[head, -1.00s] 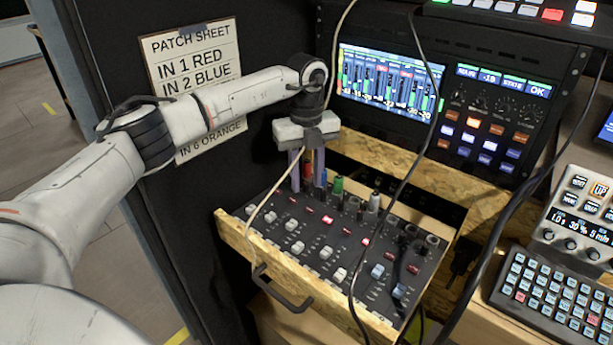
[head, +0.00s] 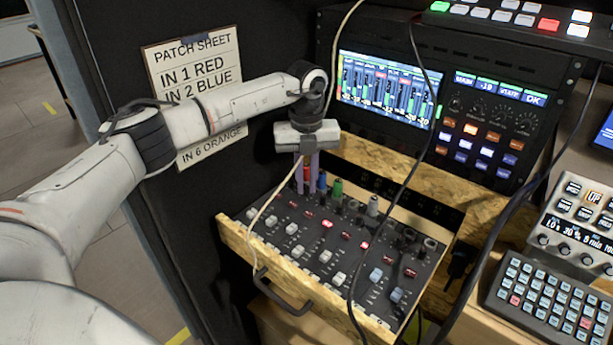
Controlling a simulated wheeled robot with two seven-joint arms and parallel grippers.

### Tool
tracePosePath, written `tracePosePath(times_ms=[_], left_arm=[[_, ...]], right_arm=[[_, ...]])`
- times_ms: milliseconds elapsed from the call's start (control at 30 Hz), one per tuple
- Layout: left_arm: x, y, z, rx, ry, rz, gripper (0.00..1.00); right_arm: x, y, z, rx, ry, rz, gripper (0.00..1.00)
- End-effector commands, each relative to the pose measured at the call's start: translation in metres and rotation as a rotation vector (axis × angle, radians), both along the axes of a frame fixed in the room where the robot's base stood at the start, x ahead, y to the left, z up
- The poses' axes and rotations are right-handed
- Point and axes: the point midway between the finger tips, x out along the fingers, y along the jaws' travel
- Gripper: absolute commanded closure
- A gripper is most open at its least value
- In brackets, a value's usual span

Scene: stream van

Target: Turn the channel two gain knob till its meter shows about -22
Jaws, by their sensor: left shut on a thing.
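The mixer (head: 335,262) lies in a pulled-out wooden drawer, with small knobs and lit red buttons in rows. My left gripper (head: 307,191) points down at its back left, shut on a small gain knob that its fingers hide; I cannot tell which channel it belongs to. A red plug (head: 306,173) shows between the fingers and a blue plug (head: 322,181) just right of them. The meter screen (head: 385,88) behind shows several green and blue bars; its numbers are too small to read surely. My right gripper is not in view.
A patch sheet (head: 195,70) hangs on the dark wall behind my left arm. Green (head: 337,188) and grey (head: 373,204) plugs stand close right of the gripper. Loose cables hang in front of the drawer. A keypad (head: 548,305) and control box (head: 575,228) sit at right.

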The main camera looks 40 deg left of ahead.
Motion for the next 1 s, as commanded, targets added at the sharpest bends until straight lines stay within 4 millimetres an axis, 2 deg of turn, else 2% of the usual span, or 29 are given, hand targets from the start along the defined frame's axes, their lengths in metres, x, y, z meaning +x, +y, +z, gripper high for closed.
tracePosePath(times_ms=[267,600,1000], left_arm=[[0.0,0.001,0.003,0.0,-0.001,-0.258,1.0],[0.001,0.001,0.002,-0.001,-0.002,-0.549,1.0],[0.001,0.001,0.002,0.0,-0.003,-0.741,1.0]], right_arm=[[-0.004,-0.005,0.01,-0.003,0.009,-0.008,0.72],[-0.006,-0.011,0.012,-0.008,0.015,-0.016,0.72],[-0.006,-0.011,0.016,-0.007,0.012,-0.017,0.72]])
